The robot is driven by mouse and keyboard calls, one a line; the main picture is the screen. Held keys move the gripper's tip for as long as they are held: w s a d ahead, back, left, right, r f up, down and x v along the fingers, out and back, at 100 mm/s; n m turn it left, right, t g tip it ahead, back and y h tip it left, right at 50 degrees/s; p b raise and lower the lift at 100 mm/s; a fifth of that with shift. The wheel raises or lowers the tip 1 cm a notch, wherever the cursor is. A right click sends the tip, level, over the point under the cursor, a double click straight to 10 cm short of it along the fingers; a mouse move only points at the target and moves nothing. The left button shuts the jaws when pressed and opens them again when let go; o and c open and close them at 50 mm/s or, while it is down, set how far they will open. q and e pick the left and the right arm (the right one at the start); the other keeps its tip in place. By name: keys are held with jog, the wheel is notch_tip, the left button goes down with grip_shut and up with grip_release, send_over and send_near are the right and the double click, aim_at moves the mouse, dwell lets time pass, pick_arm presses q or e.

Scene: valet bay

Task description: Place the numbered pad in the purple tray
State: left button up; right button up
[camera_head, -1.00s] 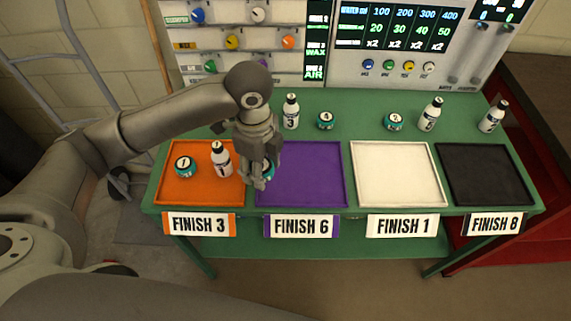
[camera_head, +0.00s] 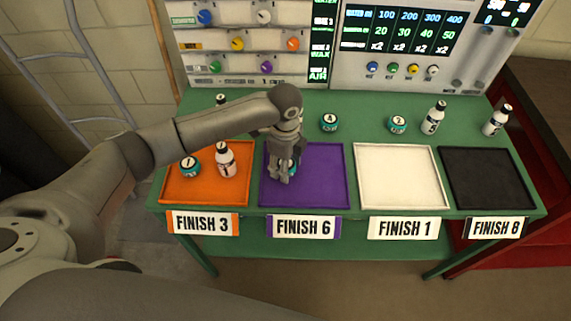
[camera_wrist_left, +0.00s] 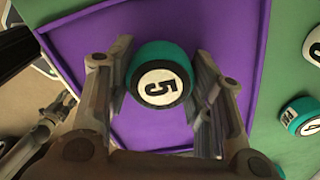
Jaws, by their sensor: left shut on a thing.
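The purple tray (camera_head: 325,180) is on the green table above the FINISH 6 label, and it fills much of the left wrist view (camera_wrist_left: 90,30). My left gripper (camera_head: 282,176) is over the left part of this tray. It is shut on a teal round pad with a black and white top numbered 5 (camera_wrist_left: 161,84). In the head view the pad is mostly hidden behind the fingers. I cannot tell whether the pad touches the tray floor.
The orange tray (camera_head: 207,193) holds a teal pad (camera_head: 190,165) and a white bottle (camera_head: 225,160). The white tray (camera_head: 400,175) and black tray (camera_head: 487,178) are empty. Teal pads (camera_head: 328,122) (camera_head: 397,125) and bottles (camera_head: 434,118) (camera_head: 497,120) stand behind them.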

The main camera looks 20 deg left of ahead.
pick_arm(q)
jog(key=shift+f, duration=0.45)
jog(key=shift+f, duration=0.15)
jog(key=o, duration=0.8)
notch_tip(320, 180, up, 12)
jog(key=shift+r+b, duration=0.2)
jog(key=shift+b, duration=0.15)
